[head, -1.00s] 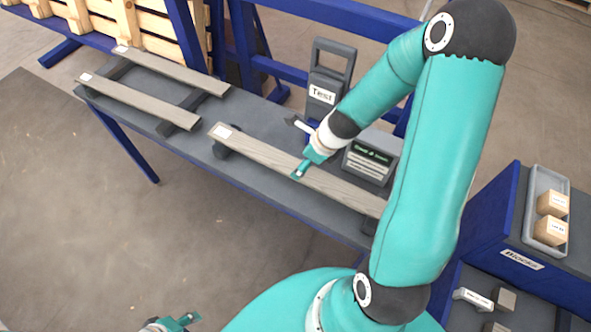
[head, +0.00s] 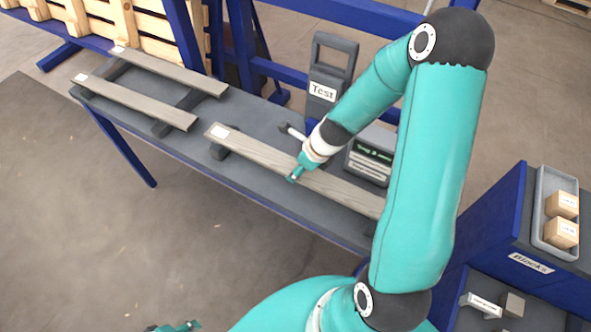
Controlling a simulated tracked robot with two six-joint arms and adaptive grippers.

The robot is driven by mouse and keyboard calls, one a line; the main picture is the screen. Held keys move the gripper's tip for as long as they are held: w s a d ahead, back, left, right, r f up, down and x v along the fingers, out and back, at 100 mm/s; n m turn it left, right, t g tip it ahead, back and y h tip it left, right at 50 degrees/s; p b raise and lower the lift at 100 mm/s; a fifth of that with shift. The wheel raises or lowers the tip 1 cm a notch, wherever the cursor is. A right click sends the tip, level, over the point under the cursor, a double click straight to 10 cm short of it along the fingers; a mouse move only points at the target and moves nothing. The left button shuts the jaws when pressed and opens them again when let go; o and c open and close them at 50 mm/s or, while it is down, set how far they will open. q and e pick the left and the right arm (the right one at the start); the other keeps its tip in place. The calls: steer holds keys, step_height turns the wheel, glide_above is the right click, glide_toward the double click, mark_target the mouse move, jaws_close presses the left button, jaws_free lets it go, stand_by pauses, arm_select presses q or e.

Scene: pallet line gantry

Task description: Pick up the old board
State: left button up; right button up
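A long grey weathered board (head: 258,152) with a white label at its left end lies on dark supports on the grey table. Two similar labelled boards, the nearer (head: 133,101) and the farther (head: 172,73), lie at the table's left; no label is readable as "old". My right gripper (head: 297,173) is at the middle of the single board, one fingertip showing at its near edge. The other finger is hidden, so I cannot tell whether it grips. My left gripper (head: 178,328) is mostly cut off at the bottom edge.
A dark "Test" stand (head: 328,80) and a grey box with a green-lettered display (head: 370,160) stand behind the board. Blue frame bars run behind the table. A tray of blocks (head: 544,232) is at right.

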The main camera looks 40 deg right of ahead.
steer(key=c, duration=0.4)
steer(key=shift+r, duration=0.2)
